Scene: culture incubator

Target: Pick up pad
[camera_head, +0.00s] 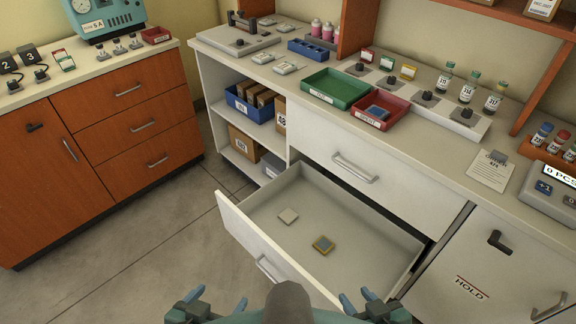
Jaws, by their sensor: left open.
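An open drawer (387,258) in the white counter holds two small square pieces. One is a plain cream square pad (288,216). The other is a square piece (324,245) with a yellowish border and a grey-blue centre. I cannot tell which of them the task calls the pad. My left gripper (216,301) is open and empty at the bottom of the view, in front of the drawer. My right gripper (358,300) is also at the bottom, its blue fingertips apart with nothing between them. Neither touches the pieces.
The drawer front (247,236) stands out from the counter over the floor. A green tray (336,88) and a red tray (375,122) with a blue item stand on the countertop. A cabinet door marked HOLD (470,288) is at right. Floor at left is clear.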

